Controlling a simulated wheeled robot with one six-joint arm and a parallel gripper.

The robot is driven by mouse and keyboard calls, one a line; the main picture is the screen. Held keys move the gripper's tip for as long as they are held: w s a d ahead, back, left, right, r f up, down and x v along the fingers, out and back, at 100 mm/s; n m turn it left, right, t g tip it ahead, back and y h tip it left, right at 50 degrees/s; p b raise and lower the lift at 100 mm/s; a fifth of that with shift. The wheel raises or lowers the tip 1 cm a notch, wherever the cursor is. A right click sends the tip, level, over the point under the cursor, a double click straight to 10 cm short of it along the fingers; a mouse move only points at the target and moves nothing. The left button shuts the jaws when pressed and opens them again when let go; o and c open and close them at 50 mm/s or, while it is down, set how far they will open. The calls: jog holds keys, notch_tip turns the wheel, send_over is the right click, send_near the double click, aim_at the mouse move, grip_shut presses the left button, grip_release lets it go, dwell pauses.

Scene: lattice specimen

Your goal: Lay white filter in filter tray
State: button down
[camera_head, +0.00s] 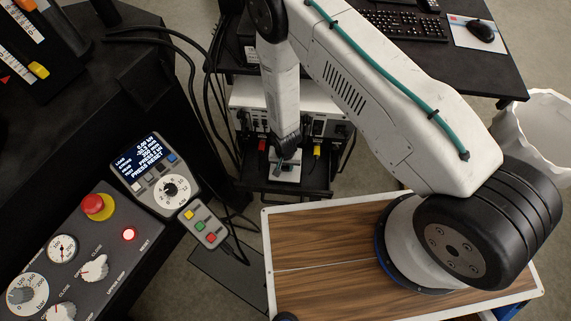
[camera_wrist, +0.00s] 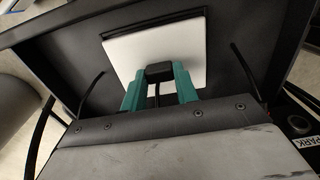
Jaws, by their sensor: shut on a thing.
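The white filter is a flat white square (camera_wrist: 188,55) in the wrist view, with a black block (camera_wrist: 159,71) at its near middle. My gripper (camera_wrist: 159,88) has teal fingers closed on either side of that block, so it is shut on the white filter. A thin black rim, seemingly the filter tray (camera_wrist: 152,23), shows along the filter's far and right edges. I cannot tell whether the filter rests in it or hangs just above. In the head view my gripper (camera_head: 284,168) points down over the dark shelf, and the filter (camera_head: 290,178) is small there.
A dark shelf (camera_wrist: 262,35) with raised edges surrounds the tray. A white instrument box (camera_head: 250,95) with cables stands behind my gripper in the head view. A control panel (camera_head: 75,265) is at left, and a desk with a keyboard (camera_head: 405,25) is at the back.

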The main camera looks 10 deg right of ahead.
aim_at(285, 167)
jog(key=c, duration=1.8)
grip_release()
jog(key=shift+c, duration=0.9)
jog(key=shift+f, duration=0.8)
jog(key=o, duration=1.5)
jog(key=shift+w, duration=0.1)
jog(key=shift+r, duration=2.55)
